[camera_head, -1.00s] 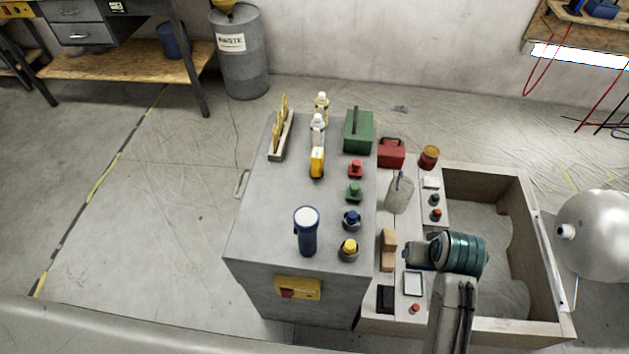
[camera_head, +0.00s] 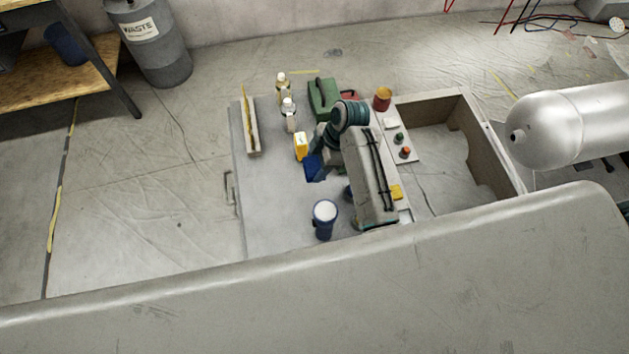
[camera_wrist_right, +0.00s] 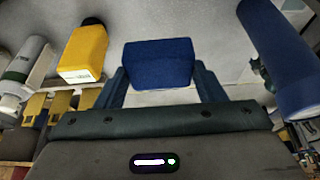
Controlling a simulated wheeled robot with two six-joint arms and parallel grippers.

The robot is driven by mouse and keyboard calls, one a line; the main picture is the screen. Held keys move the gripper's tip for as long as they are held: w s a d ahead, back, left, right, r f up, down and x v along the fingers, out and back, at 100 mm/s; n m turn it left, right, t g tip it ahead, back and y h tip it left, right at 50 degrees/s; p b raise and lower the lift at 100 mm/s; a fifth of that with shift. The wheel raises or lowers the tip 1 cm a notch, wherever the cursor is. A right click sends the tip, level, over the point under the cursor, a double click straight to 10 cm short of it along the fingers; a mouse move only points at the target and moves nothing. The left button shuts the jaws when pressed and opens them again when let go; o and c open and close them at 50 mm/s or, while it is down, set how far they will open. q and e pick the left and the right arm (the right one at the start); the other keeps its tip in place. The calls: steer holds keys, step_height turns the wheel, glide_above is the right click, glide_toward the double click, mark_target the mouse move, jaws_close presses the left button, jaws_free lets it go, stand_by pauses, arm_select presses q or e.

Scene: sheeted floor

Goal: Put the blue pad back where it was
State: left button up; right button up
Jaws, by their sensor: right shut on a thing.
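The blue pad (camera_head: 311,168) is over the grey cabinet top (camera_head: 280,190), in front of a small yellow container (camera_head: 301,147). My right gripper (camera_head: 318,167) is shut on the pad. In the right wrist view the blue pad (camera_wrist_right: 158,63) sits between the two fingers of my right gripper (camera_wrist_right: 160,88). Whether the pad touches the cabinet top is hard to tell. My right arm hides part of the cabinet top's right side. My left gripper is out of view.
A blue cylinder with a white top (camera_head: 324,222) stands nearer me. White bottles (camera_head: 289,115), a wooden rack (camera_head: 251,128) and a green box (camera_head: 322,98) stand further back.

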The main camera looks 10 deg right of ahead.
mark_target(316, 172)
step_height(316, 172, down, 5)
steer(key=shift+f+p, duration=0.1)
steer(key=shift+p, duration=0.5)
step_height(316, 172, down, 4)
steer(key=shift+a+r+p, duration=0.1)
steer(key=shift+p, duration=0.4)
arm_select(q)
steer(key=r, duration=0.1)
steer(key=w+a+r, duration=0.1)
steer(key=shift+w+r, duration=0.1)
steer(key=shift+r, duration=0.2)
arm_select(e)
steer(key=shift+f, duration=0.35)
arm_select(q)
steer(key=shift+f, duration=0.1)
arm_select(e)
steer(key=shift+f, duration=0.15)
steer(key=o, duration=0.9)
steer(key=shift+r, duration=0.25)
arm_select(q)
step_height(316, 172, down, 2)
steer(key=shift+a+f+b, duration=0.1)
steer(key=shift+b, duration=1.1)
arm_select(e)
steer(key=v, duration=1.2)
